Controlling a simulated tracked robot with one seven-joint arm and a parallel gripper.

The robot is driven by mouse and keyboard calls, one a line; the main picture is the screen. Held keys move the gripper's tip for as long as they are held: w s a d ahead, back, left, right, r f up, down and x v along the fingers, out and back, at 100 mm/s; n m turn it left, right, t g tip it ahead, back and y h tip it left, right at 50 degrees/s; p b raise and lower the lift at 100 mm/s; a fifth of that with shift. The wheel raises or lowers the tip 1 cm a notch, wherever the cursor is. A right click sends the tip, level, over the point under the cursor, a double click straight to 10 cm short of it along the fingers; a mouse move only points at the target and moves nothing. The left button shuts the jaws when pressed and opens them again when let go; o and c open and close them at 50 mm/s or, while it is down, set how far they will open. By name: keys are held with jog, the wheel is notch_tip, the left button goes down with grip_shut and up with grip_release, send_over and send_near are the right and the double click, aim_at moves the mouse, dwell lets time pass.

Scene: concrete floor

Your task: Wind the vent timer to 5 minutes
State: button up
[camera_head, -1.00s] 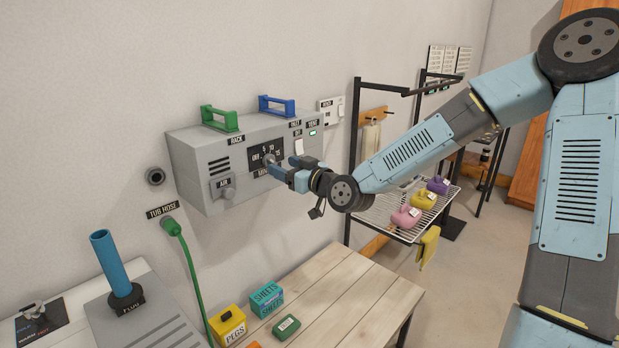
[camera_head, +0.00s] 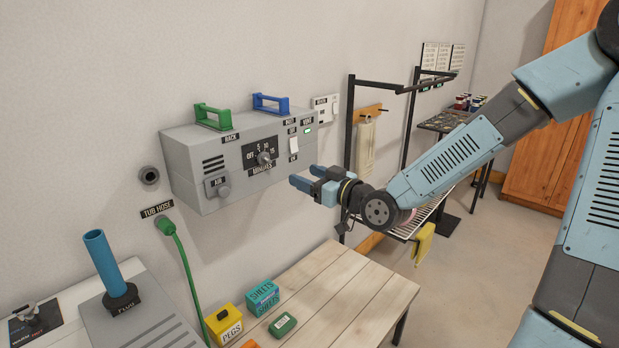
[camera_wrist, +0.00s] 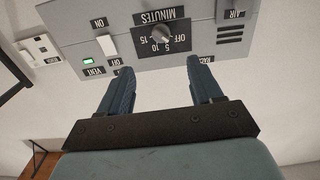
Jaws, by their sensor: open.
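The vent timer is a dark dial plate (camera_head: 251,161) marked OFF, 5, 10 and 15, over the word MINUTES, on a grey wall box. Its grey knob (camera_head: 265,158) sits in the middle; it also shows upside down in the wrist view (camera_wrist: 166,33). I cannot clearly tell which mark the knob points at. My gripper (camera_head: 303,176) is open and empty, off the front of the box, to the right of and below the knob. In the wrist view my gripper (camera_wrist: 163,75) has its fingers apart, with the knob beyond the gap, untouched.
A white switch (camera_head: 293,145) and a lit green VENT lamp (camera_head: 308,130) are right of the dial. An AIR knob (camera_head: 223,190) is at the box's lower left. Green and blue handles stand on top. A wooden table (camera_head: 345,295) is below; a black rack (camera_head: 350,150) stands right.

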aim_at(269, 163)
jog(key=shift+a+f+n+h, duration=0.5)
jog(key=shift+a+f+n, duration=0.25)
jog(key=shift+f+n, duration=2.3)
jog(key=shift+d+r+n+y, duration=0.5)
jog(key=shift+r+n, duration=1.35)
jog(key=shift+r, duration=1.05)
jog(key=x, duration=1.4)
jog(key=shift+w+d, duration=0.1)
jog(key=shift+w, duration=0.05)
jog(key=shift+c, duration=0.2)
jog(key=c, duration=1)
jog(key=shift+f, duration=0.15)
